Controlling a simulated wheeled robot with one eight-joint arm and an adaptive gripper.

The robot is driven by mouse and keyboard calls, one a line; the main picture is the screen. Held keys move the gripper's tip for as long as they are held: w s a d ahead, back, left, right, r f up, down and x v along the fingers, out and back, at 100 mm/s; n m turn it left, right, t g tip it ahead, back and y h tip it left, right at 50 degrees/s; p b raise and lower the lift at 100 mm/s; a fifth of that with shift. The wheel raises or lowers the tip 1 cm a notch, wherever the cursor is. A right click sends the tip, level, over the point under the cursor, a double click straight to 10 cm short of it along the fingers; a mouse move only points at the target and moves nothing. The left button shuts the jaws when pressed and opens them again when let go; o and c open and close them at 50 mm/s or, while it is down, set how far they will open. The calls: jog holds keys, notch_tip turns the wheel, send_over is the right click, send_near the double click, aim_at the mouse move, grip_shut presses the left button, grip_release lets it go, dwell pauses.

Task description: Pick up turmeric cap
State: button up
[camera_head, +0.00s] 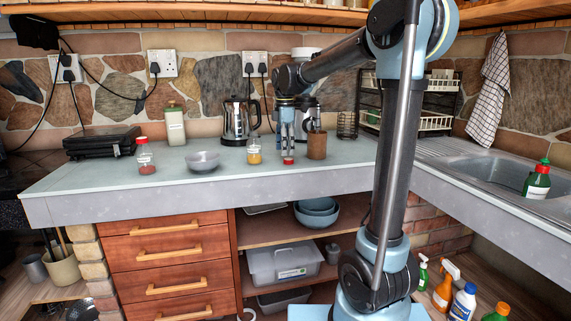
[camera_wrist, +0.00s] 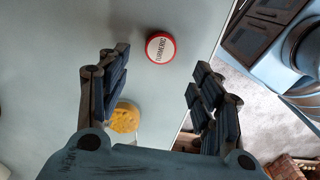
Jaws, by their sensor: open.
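The turmeric cap (camera_wrist: 160,47) lies on the counter with its lettered white top up and a red rim around it. In the head view the red cap (camera_head: 288,161) sits below my gripper (camera_head: 287,142), which points down over the counter. In the wrist view my gripper (camera_wrist: 158,72) is open and empty. The cap is just beyond the fingertips, between their two lines. The open jar of yellow powder (camera_wrist: 125,117) shows near the left finger and partly behind it. In the head view this jar (camera_head: 254,153) stands left of the cap.
A wooden cup (camera_head: 317,146) stands close right of my gripper. A kettle (camera_head: 239,121) stands behind, and a grey bowl (camera_head: 203,161) and red-capped jar (camera_head: 145,157) stand to the left. The counter's front edge (camera_head: 215,198) is near the cap.

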aim_at(284, 160)
jog(key=f, duration=0.4)
jog(key=shift+a, duration=0.2)
jog(key=c, duration=0.7)
